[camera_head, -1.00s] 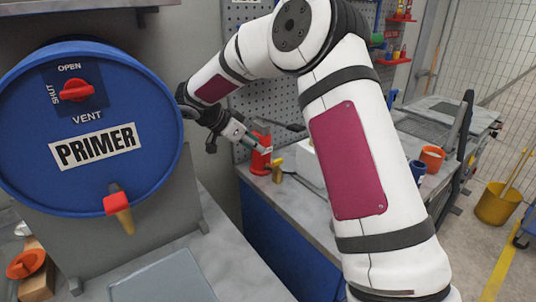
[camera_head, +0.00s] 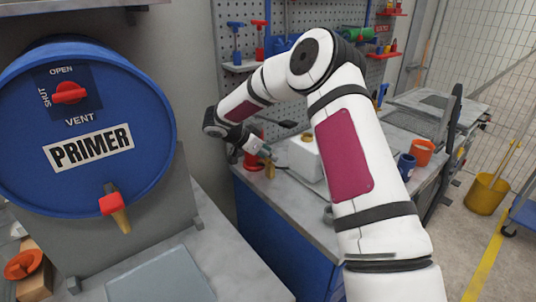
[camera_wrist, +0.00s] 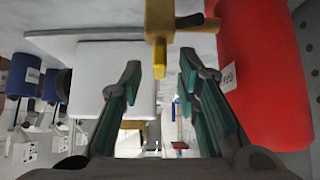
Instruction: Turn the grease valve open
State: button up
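The fitting's yellow lower end shows between the fingertips, with no clear contact. In the head view my gripper (camera_head: 262,152) is just above the fitting and small.
The red container (camera_wrist: 262,70) stands close to the right finger in the wrist view. A white box (camera_head: 306,158) is right of the fitting. A blue PRIMER drum (camera_head: 85,165) stands at left.

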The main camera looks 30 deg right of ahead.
jog(key=shift+d, duration=0.1)
grip_shut()
